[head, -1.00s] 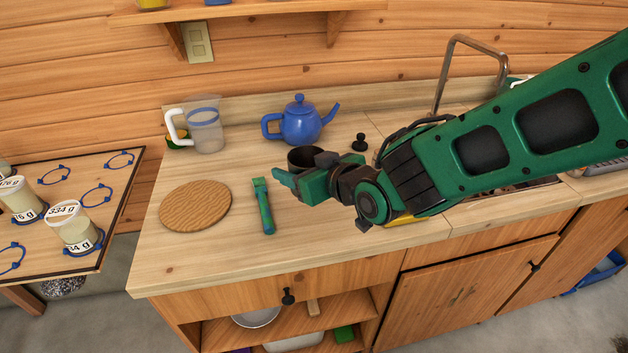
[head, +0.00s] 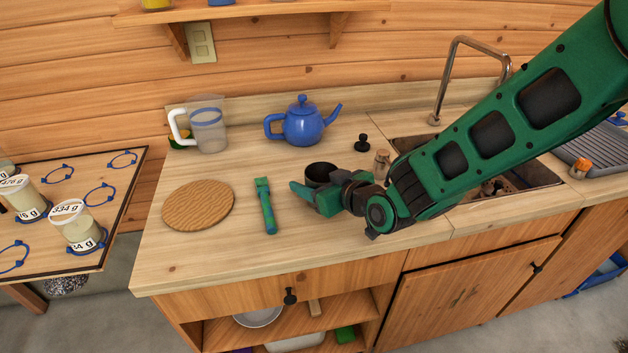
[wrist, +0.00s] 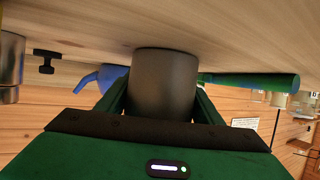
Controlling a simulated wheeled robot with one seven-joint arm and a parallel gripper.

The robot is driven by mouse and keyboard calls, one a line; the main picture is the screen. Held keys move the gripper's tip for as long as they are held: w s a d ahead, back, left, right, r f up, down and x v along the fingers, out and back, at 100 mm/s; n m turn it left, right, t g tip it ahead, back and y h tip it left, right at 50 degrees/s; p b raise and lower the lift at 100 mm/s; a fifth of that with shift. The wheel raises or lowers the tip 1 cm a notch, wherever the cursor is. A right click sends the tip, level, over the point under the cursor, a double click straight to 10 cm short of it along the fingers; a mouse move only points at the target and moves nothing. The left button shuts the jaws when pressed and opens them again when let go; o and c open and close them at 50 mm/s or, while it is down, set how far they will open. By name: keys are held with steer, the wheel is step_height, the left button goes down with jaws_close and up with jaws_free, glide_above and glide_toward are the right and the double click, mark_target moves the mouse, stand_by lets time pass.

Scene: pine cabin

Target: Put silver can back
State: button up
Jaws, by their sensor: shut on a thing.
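A dark grey, metallic-looking can (head: 321,171) with an open top is at the middle of the counter. No brighter silver can shows in the head view. My gripper (head: 318,196) is at the can's near side and is shut on it. In the wrist view, which is upside down, the can (wrist: 163,82) sits between both green fingers (wrist: 163,105). The can's base is at or very near the counter surface; I cannot tell if it touches. The lower near side of the can is hidden behind my gripper in the head view.
A green tool (head: 266,207) and a round wooden board (head: 198,205) lie left of the can. A blue teapot (head: 303,124), a clear jug (head: 208,130), a black knob-like item (head: 362,143) and a small brown cylinder (head: 382,163) stand behind. Labelled jars (head: 75,225) stand far left.

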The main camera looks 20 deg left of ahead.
steer(key=o, duration=1.5)
steer(key=v, duration=1.2)
steer(key=shift+s, duration=0.1)
